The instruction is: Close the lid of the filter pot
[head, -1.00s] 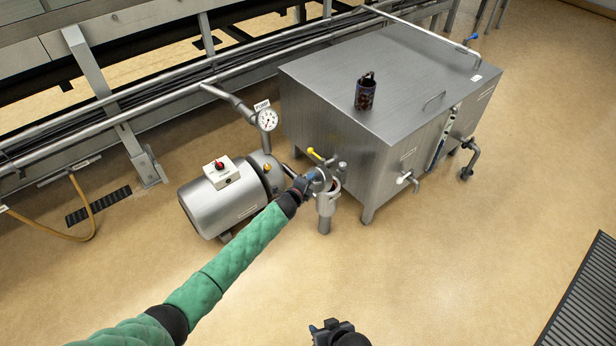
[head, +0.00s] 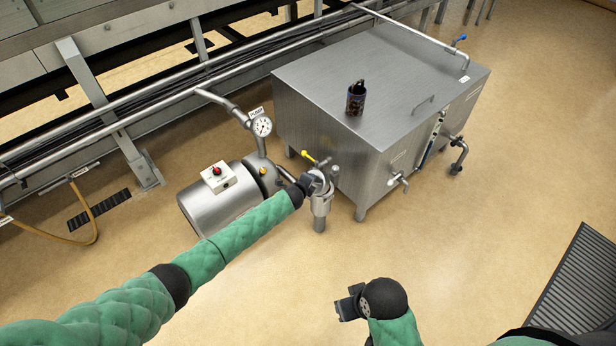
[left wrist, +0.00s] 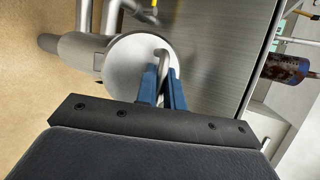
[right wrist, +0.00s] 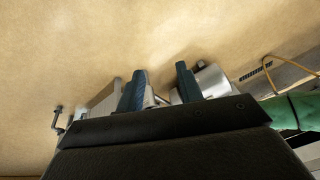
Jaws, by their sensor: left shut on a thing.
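The filter pot (head: 320,207) is a small grey metal cylinder standing between the pump and the tank. Its lid shows in the left wrist view as a round grey disc (left wrist: 130,58) with a bent rod handle (left wrist: 164,60). My left gripper (left wrist: 163,78) is shut on this handle. In the head view, my left gripper (head: 311,183) is at the top of the pot and partly hides the lid. I cannot tell whether the lid lies flat on the rim. My right gripper (head: 349,303) is open and empty, low in front; its fingers stand apart in the right wrist view (right wrist: 160,88).
The pump (head: 222,200) with a gauge (head: 262,126) is left of the pot. A yellow-handled valve (head: 308,157) stands just behind it. Floor in front is clear.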

